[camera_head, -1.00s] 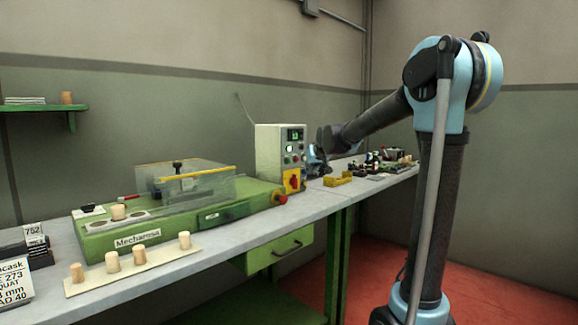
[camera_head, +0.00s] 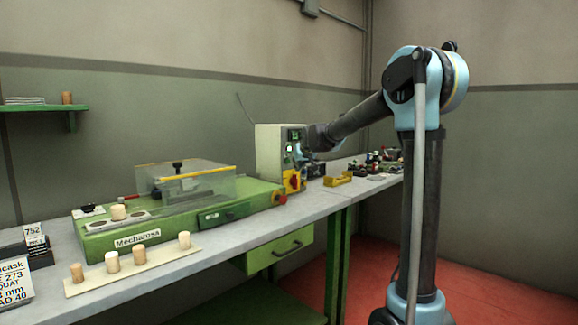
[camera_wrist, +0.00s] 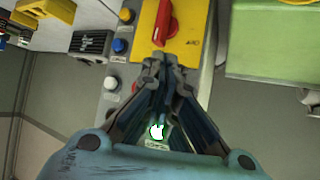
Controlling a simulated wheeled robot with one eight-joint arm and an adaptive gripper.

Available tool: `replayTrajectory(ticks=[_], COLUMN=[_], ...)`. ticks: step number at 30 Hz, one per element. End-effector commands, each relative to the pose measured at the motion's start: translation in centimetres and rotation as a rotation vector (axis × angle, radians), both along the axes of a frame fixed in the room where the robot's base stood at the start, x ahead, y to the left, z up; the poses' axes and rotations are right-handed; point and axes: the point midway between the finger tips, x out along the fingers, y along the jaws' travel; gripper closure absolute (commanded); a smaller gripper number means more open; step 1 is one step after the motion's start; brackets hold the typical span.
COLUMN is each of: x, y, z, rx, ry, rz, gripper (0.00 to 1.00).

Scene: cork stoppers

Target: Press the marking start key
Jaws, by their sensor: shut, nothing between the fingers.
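The control box (camera_head: 267,150) stands on the bench, with a display (camera_head: 296,135), keys and a red rotary switch (camera_head: 292,181) on its front. In the wrist view the red switch (camera_wrist: 164,22) is on a yellow plate. A green-edged white glow (camera_wrist: 157,131) shows between my fingers. I cannot read which key is the marking start key. My gripper (camera_wrist: 161,66) is shut and empty, in front of the panel; contact cannot be told.
The green machine (camera_head: 180,220) with its clear guard (camera_head: 205,187) is left of the box. Several corks stand on a pale strip (camera_head: 135,270) in front. A yellow holder (camera_head: 338,181) and small items lie to the right. A red knob (camera_head: 281,198) juts from the machine's end.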

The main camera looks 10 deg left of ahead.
Motion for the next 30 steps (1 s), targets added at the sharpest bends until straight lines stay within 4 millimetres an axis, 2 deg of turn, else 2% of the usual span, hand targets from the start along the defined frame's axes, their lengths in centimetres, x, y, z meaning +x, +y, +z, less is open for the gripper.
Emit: replayTrajectory(ticks=[9, 30], x=[1.0, 1.1], y=[1.4, 1.4], z=[0.0, 0.0], rx=[-0.001, -0.001], ry=[0.000, 0.000], rz=[0.001, -0.001], gripper=[1.00, 1.00])
